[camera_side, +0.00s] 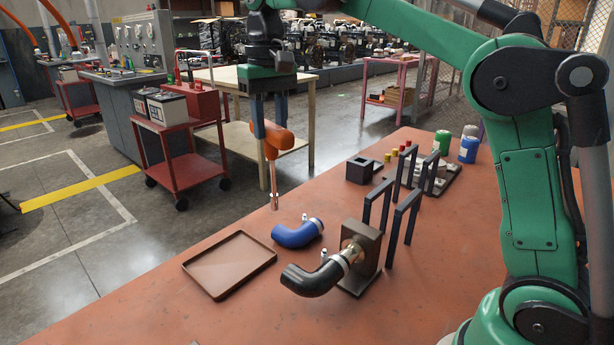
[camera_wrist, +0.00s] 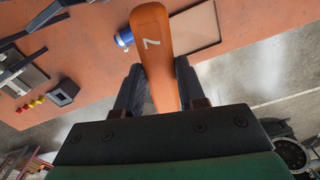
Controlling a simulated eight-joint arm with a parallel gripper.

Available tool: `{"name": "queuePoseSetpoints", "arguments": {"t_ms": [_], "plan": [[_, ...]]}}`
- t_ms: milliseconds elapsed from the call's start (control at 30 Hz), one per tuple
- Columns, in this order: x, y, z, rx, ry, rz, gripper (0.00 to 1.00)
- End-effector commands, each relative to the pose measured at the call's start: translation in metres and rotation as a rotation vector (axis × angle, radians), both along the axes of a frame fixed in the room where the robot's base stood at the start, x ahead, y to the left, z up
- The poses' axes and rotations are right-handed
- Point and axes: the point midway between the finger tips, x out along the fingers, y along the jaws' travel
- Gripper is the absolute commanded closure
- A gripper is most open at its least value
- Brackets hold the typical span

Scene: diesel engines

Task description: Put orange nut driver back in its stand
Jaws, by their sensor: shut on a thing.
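My gripper (camera_side: 269,128) is shut on the orange nut driver (camera_side: 273,150) and holds it in the air near the far edge of the workbench. Its shaft points down, with the tip clear of the bench. In the wrist view, the orange handle (camera_wrist: 152,45), marked with a 7, lies between the two fingers of my gripper (camera_wrist: 159,80). A small dark block (camera_side: 362,169) with a square opening on top stands on the bench, right of my gripper; it looks like the stand. It also shows in the wrist view (camera_wrist: 64,93). I see nothing in its opening.
A shallow brown tray (camera_side: 231,264), a blue elbow hose (camera_side: 297,234) and a black hose on a metal fixture (camera_side: 362,255) lie nearer the camera. Cans (camera_side: 468,150) stand behind. The bench's front left is clear.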

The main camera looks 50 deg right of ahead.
Motion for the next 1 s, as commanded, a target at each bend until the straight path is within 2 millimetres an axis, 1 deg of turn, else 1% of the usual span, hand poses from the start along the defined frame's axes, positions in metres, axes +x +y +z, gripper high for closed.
{"name": "queuePoseSetpoints", "arguments": {"t_ms": [33,100,167,267,300,367,400,500,600,700,867,1000], "plan": [[-0.002,-0.012,0.008,0.000,0.000,-0.016,1.00],[-0.010,-0.032,0.017,0.000,0.000,-0.014,1.00],[-0.019,-0.050,0.022,0.000,0.000,0.003,1.00],[-0.038,-0.082,0.030,0.000,0.000,0.042,1.00],[-0.047,-0.096,0.033,0.000,0.000,0.060,1.00],[-0.063,-0.115,0.037,0.000,0.000,0.090,1.00],[-0.074,-0.127,0.040,0.000,0.000,0.110,1.00],[-0.101,-0.151,0.046,0.000,0.000,0.160,1.00],[-0.121,-0.165,0.049,0.000,0.000,0.199,1.00],[-0.133,-0.172,0.051,0.000,0.000,0.226,1.00],[-0.138,-0.175,0.048,-0.001,0.000,0.240,1.00],[-0.137,-0.175,0.037,-0.001,0.000,0.241,1.00]]}}
